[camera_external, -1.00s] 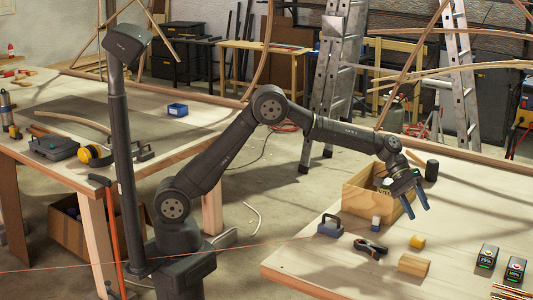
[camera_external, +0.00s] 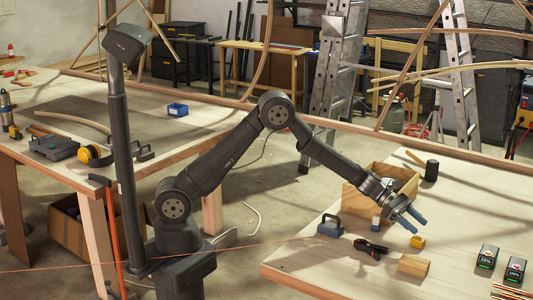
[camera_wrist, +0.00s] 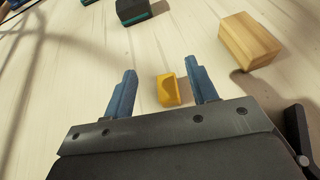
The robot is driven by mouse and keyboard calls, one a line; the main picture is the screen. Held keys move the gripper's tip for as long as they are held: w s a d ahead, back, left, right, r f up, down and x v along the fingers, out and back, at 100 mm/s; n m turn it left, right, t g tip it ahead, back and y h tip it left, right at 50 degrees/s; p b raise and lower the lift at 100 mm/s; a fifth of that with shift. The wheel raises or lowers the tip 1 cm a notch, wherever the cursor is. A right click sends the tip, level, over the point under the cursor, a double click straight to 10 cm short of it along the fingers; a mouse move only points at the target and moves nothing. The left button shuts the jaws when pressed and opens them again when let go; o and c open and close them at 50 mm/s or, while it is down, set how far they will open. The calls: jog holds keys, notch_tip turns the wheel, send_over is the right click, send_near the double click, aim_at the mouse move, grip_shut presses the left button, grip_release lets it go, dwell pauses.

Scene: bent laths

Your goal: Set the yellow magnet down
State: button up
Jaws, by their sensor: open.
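The yellow magnet (camera_external: 418,242) rests on the right-hand table. In the wrist view the yellow magnet (camera_wrist: 168,90) shows between and beyond my two blue fingertips, nearer the right one. My gripper (camera_external: 418,223) is open and empty, just above and behind the magnet in the external view. I cannot tell the exact height of the fingertips above the table.
A wooden block (camera_external: 413,265) lies close to the magnet, in front. Black clamps (camera_external: 371,246) and a blue-grey case (camera_external: 330,226) stand to the left. An open wooden box (camera_external: 362,201) is behind, with a mallet (camera_external: 431,170) beyond. Two dark boxes with displays (camera_external: 487,256) stand right.

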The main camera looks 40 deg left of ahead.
aim_at(420, 238)
notch_tip(420, 238, down, 3)
jog(key=shift+r, duration=0.1)
jog(key=shift+x, duration=1.2)
jog(key=shift+d+f, duration=0.25)
jog(key=shift+f, duration=0.05)
grip_shut()
jog(key=shift+r, duration=0.15)
